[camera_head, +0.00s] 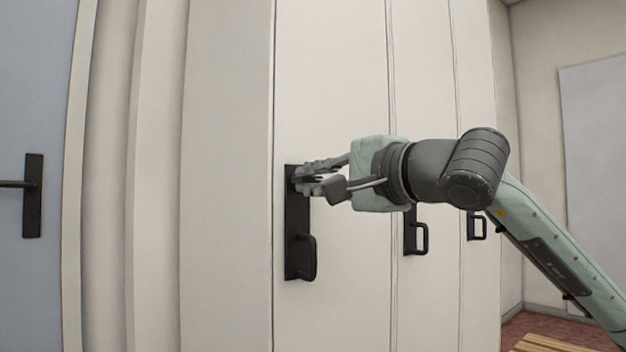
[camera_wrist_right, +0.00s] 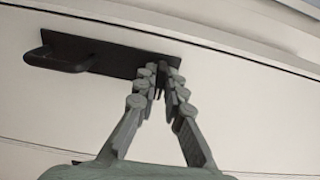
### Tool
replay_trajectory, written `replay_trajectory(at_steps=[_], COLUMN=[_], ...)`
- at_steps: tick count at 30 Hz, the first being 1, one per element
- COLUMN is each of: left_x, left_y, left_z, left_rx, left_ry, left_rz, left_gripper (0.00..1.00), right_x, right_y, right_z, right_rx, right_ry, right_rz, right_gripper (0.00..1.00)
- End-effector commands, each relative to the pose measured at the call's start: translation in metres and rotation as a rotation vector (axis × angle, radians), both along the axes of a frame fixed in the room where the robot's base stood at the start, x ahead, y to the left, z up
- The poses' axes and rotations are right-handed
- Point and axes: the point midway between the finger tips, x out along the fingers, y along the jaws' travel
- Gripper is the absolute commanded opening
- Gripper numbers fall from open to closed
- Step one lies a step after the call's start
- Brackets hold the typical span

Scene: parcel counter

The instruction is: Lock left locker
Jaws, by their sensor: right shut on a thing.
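The left locker (camera_head: 340,95) is a tall cream door, closed as far as I can see. It bears a black lock plate (camera_head: 292,215) with a handle (camera_head: 306,258) at its lower end. My right gripper (camera_head: 308,174) is at the upper end of this plate, its fingers closed together there. In the right wrist view the fingertips (camera_wrist_right: 160,82) pinch a small dark lock knob (camera_wrist_right: 160,88) on the plate (camera_wrist_right: 120,55). The fingers hide most of the knob, so I cannot tell how it is turned. My left gripper is not in view.
Two more locker doors with black handles (camera_head: 415,238) (camera_head: 478,228) stand to the right, partly behind my right arm. A grey-blue door (camera_head: 35,100) with a black lever (camera_head: 32,195) is at far left. A wooden slatted surface (camera_head: 550,343) shows at bottom right.

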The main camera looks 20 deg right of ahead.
Motion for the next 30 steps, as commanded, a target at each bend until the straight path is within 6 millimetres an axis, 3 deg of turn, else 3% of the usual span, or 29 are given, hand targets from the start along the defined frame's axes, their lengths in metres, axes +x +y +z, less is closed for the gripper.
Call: replay_trajectory(at_steps=[4,5,10,20,23,30], left_x=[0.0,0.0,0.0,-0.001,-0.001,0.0], left_y=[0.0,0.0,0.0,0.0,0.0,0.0], left_z=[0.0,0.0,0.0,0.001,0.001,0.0], left_rx=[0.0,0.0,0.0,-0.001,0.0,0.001], left_ry=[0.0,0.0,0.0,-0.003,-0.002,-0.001], left_rz=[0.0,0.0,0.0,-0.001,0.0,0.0], left_gripper=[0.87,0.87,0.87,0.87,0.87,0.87], right_x=[0.0,0.0,0.0,-0.003,-0.014,-0.061], right_y=[0.001,0.001,0.0,-0.002,-0.006,-0.023], right_z=[-0.001,-0.001,-0.001,0.0,0.001,0.0], right_rx=[-0.002,-0.002,-0.001,0.0,-0.001,-0.004], right_ry=[0.0,0.0,0.001,0.0,-0.004,-0.003], right_rz=[0.001,0.001,0.001,-0.001,-0.002,-0.004], right_gripper=[0.0,0.12,0.3,0.3,0.3,0.3])
